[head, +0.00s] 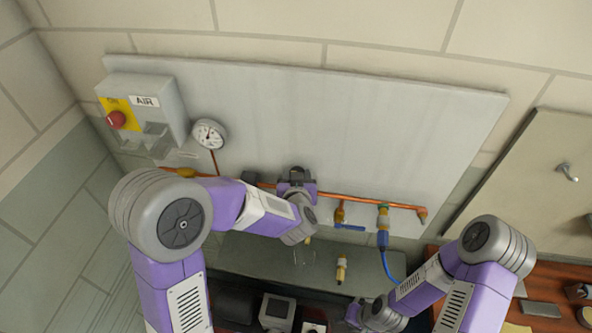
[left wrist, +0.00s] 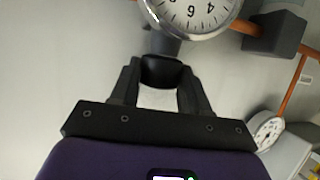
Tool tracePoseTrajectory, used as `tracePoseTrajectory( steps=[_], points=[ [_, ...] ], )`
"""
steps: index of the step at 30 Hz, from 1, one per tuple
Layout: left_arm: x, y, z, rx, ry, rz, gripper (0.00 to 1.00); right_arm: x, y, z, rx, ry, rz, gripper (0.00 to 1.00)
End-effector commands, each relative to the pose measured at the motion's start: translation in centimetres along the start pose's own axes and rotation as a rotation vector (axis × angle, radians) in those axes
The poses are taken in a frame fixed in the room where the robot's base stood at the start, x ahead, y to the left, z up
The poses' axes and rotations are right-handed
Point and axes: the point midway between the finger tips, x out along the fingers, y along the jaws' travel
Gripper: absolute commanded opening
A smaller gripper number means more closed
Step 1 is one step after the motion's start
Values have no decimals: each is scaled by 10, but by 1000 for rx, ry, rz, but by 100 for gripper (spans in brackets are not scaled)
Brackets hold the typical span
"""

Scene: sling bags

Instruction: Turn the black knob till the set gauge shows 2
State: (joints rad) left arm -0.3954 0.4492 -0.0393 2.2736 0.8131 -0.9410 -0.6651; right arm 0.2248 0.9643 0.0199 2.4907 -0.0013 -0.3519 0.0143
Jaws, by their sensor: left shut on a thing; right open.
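The black knob (left wrist: 163,71) is between the fingers of my left gripper (left wrist: 158,82) in the left wrist view, and the gripper is shut on it. The set gauge (left wrist: 192,10) with a white face is just past the knob, cut off by the top edge. Its digits appear turned over, and I cannot read its needle. In the head view my left gripper (head: 297,180) is at the copper pipe and hides the knob and this gauge. My right gripper (head: 354,314) is low in the head view, open and apart from the pipe.
A second round gauge (head: 209,133) is beside the grey AIR box (head: 150,112) with its red button. The copper pipe (head: 350,202) crosses the grey panel (head: 330,125). A blue hose (head: 386,258) hangs from a fitting. A brass fitting (head: 341,270) stands on the ledge below.

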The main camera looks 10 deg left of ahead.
Motion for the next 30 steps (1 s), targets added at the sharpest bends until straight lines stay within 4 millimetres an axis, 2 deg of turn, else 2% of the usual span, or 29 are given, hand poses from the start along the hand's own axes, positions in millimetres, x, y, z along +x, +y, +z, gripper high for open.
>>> tracePoseTrajectory(
  steps=[1, 9, 27, 28, 30],
  points=[
    [-1, 2, -2, -9, -1, -27, 15, -6, -2, 0, 0, 0, 0, 43],
    [0, 3, -2, -62, 1, -151, 15, -18, -7, 1, 0, 0, 0, 43],
    [1, 3, 0, -83, 2, -197, 15, -21, -8, 1, 0, 0, 0, 43],
    [1, 3, 0, -83, 2, -196, 47, -21, -8, 1, 0, 0, 0, 43],
    [1, 3, 0, -83, 2, -196, 58, -21, -8, 1, 0, 0, 0, 43]
  ],
)
